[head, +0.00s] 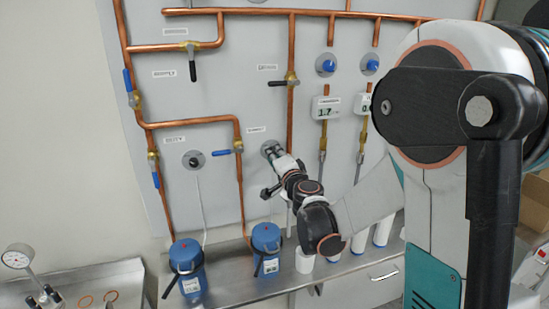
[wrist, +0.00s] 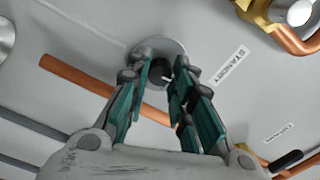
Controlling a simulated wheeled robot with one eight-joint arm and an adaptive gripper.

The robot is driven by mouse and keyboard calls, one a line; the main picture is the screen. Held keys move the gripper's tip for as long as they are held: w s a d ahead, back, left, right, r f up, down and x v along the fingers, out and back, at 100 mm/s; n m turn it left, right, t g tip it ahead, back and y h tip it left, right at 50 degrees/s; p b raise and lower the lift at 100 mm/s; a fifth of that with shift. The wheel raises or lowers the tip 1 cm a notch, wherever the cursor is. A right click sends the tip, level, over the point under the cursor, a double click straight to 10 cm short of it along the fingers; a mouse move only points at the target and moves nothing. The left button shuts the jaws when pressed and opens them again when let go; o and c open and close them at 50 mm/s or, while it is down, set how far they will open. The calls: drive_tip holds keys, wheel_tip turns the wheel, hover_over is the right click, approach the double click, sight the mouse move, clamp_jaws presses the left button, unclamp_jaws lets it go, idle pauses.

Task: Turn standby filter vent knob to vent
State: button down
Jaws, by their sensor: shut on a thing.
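The standby vent knob (wrist: 160,70) is a dark knob on a round grey disc on the wall panel, beside a label (wrist: 230,65) reading STANDBY in the wrist view. My gripper (wrist: 164,68) has its green-padded fingers on either side of the knob and is shut on it. The fingers hide the knob's sides, and its pointer direction cannot be told. In the head view, my gripper (head: 276,153) reaches the knob's grey disc (head: 269,146), which it partly covers. A similar black knob (head: 193,160) sits on the panel to the left.
Copper pipes (head: 291,70) with valve levers run over the panel. A blue lever (head: 222,152) lies close to the left of my gripper. Blue filter canisters (head: 266,250) stand on the steel shelf (head: 235,280) below. A gauge (head: 17,259) stands at far left.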

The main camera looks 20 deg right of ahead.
drive_tip(key=m+b, duration=0.1)
drive_tip(key=m, duration=0.9)
drive_tip(key=shift+m, duration=0.4)
idle(0.4)
drive_tip(key=c, duration=1.4)
unclamp_jaws()
drive_tip(key=shift+o, duration=0.2)
drive_tip(key=shift+s, duration=0.15)
drive_tip(key=s, duration=1.1)
drive_tip(key=shift+s+a, duration=0.15)
drive_tip(key=shift+s, duration=0.25)
